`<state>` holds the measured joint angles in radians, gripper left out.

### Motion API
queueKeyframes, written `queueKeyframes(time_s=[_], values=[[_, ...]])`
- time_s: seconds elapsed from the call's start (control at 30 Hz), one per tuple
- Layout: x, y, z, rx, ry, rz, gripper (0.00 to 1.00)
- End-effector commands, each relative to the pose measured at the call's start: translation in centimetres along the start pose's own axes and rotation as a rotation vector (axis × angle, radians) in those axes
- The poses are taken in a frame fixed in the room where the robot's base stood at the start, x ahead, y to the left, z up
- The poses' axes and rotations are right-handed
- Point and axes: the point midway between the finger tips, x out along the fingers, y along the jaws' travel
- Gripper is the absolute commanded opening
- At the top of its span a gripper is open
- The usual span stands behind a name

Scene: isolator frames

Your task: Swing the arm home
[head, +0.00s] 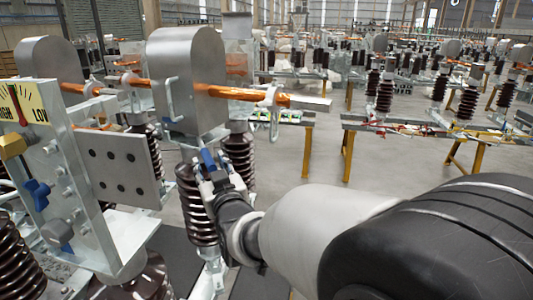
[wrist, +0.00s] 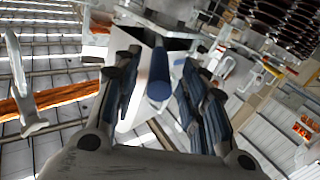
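An isolator frame fills the left of the head view. A copper-coloured arm (head: 240,94) runs out to the right of a rounded grey housing (head: 188,80). Its right end lies at a pale metal contact piece (head: 274,100); I cannot tell whether they touch. My gripper (head: 212,168) is just below the housing. In the wrist view, my gripper (wrist: 163,58) is open, with a blue cylindrical handle (wrist: 158,82) between its fingers. Gaps show on both sides of the handle. The copper bar also shows at left in the wrist view (wrist: 62,98). The handle's far end is hidden.
Brown ribbed insulators (head: 197,205) stand close to my gripper. At left are a drilled metal plate (head: 115,168), a blue knob (head: 38,190) and a yellow HIGH/LOW gauge (head: 22,105). Benches with yellow legs (head: 347,150) stand behind. Grey floor is open at centre.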

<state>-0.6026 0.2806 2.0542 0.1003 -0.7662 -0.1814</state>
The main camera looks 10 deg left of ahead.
Motion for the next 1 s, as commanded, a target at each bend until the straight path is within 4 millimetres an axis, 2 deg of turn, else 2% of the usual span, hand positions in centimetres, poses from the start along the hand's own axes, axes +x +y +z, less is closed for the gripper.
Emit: queueKeyframes(time_s=[0.1, 0.2, 0.53, 1.0], values=[[1.4, 0.0, 0.0, 0.000, 0.000, 0.000, 0.40], [2.0, 0.0, -0.1, 0.000, 0.000, 0.000, 0.40], [2.3, 0.0, 0.0, 0.000, 0.000, 0.000, 0.39], [2.2, 0.0, 0.0, 0.000, 0.000, 0.000, 0.08]])
